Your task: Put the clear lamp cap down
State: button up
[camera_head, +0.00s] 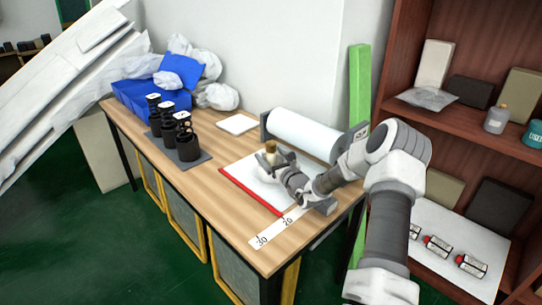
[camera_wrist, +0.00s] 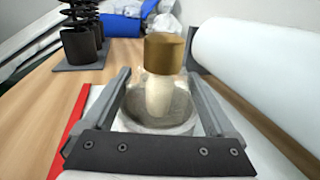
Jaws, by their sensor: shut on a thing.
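My gripper (camera_wrist: 157,84) is shut on the clear lamp cap (camera_wrist: 135,124), a greyish see-through round piece between the two fingers in the wrist view. A cream stem with a gold top (camera_wrist: 164,53) shows inside or just behind it; I cannot tell whether they are joined. In the head view, my gripper (camera_head: 280,168) is low over the white sheet (camera_head: 240,166) with a red edge strip (camera_head: 250,192). The gold top also shows there (camera_head: 270,147). Whether the cap touches the sheet cannot be told.
A white paper roll (camera_head: 303,134) lies close behind my gripper. A dark tray (camera_head: 186,161) with several black cups stands at the left. A white pad (camera_head: 237,124) and blue bins (camera_head: 140,97) are farther back. A ruler strip (camera_head: 275,229) lies in front. Shelves (camera_head: 455,118) stand at right.

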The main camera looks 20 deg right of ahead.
jog(key=shift+f, duration=0.3)
jog(key=o, duration=1.1)
jog(key=shift+o, duration=0.2)
jog(key=shift+r, duration=0.35)
jog(key=shift+d+r+p, duration=0.1)
jog(key=shift+r+p, duration=0.25)
jog(key=shift+r, duration=0.15)
jog(key=s, duration=0.4)
jog(key=s+p, duration=0.1)
jog(key=s, duration=0.3)
jog(key=s+p, duration=0.1)
jog(key=s, duration=0.3)
jog(key=shift+d+f, duration=0.25)
jog(key=shift+d, duration=0.1)
